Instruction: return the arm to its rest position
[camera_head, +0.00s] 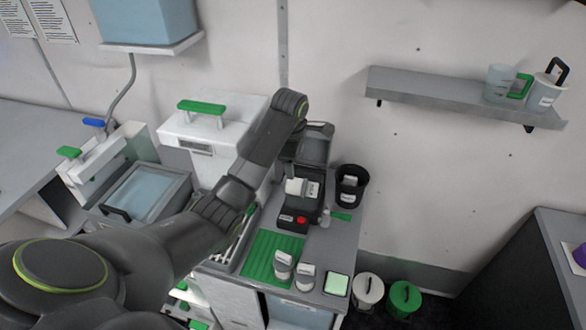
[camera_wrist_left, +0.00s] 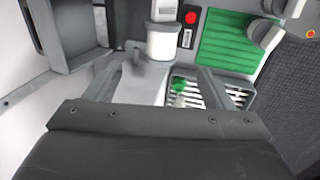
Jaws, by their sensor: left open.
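My left arm (camera_head: 235,190) reaches in from the lower left of the head view, its wrist bent over the counter beside a black foam dispenser. The left gripper (camera_wrist_left: 160,72) shows in the wrist view with its two fingers apart and nothing seen between them. In the head view its fingers cannot be made out clearly. Below the fingers lie a pale surface and a slatted tray (camera_wrist_left: 187,92) with a green knob. My right gripper is not in view.
A white machine with a green handle (camera_head: 201,107) stands behind the arm. A black bin (camera_head: 350,184) stands right of the dispenser. A wall shelf (camera_head: 440,93) holds cups at the upper right.

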